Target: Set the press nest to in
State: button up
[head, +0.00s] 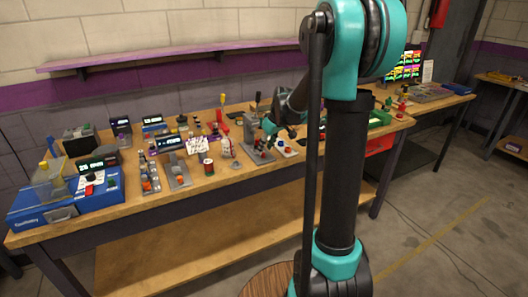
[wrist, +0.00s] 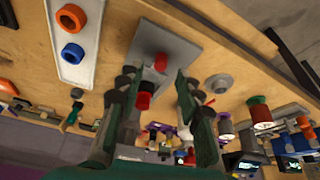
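A grey metal base plate (wrist: 178,48), which looks like the press's base, lies on the wooden bench in the wrist view. A red block (wrist: 161,62) sits on it, with a red-capped dark post (wrist: 143,100) in front. I cannot tell which part is the nest or its exact setting.
A white plate (wrist: 77,72) with an orange ring and a blue ring lies beside the press. A grey round piece (wrist: 219,83) and a green-and-red spool (wrist: 258,109) are on the other side. The bench (head: 130,210) is crowded with small fixtures behind.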

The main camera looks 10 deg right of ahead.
jog(key=shift+x, duration=1.45)
grip_shut()
